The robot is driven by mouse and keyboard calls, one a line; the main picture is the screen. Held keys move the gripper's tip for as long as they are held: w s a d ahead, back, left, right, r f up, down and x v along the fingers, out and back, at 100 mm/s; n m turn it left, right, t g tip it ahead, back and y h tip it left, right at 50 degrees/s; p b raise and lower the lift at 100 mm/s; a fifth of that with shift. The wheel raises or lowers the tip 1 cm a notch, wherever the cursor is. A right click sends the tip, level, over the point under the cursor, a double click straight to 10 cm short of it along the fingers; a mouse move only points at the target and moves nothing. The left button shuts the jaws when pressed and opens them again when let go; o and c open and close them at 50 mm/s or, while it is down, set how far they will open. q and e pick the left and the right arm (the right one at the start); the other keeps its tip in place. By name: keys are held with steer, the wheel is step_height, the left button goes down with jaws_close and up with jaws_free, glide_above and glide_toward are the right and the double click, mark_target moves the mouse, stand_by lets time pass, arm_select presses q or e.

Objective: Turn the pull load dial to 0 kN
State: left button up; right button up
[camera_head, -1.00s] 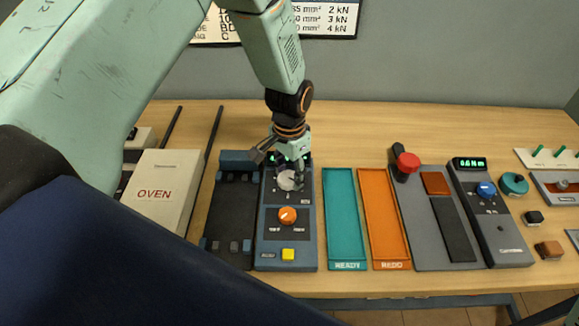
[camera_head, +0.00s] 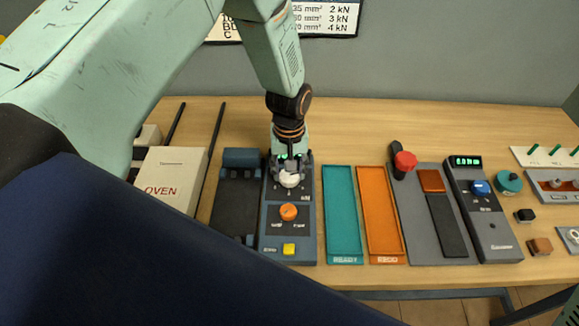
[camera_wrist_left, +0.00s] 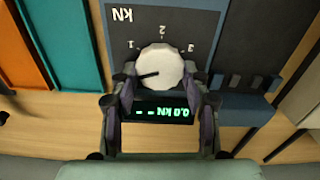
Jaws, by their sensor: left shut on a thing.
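The pull load dial (camera_head: 289,180) is a round white knob on the upper part of the dark grey and blue panel (camera_head: 268,232). In the left wrist view the dial (camera_wrist_left: 160,66) has a black pointer line aimed left, slightly down, below the printed 1. The marks 1, 2 and 3 show around it; any 0 mark is hidden. My left gripper (camera_head: 290,172) points down over it. In the left wrist view the fingers (camera_wrist_left: 162,88) are shut on the dial's sides. The panel's green display (camera_wrist_left: 160,111) appears to read 0.0 kN with dashes. My right gripper is out of view.
Below the dial are an orange knob (camera_head: 288,212) and a yellow button (camera_head: 289,249). A teal tray (camera_head: 343,215) and an orange tray (camera_head: 382,215) lie to the right. A white OVEN box (camera_head: 170,178) stands to the left. Bare table lies behind the trays.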

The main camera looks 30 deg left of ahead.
mark_target(289, 174)
arm_select(q)
steer(key=shift+s+f+n, duration=0.1)
steer(key=shift+s+n, duration=0.1)
steer(key=shift+n, duration=0.8)
steer(key=o, duration=1.1)
steer(key=shift+w, duration=0.15)
steer(key=shift+o, duration=0.2)
step_height(289, 174, up, 12)
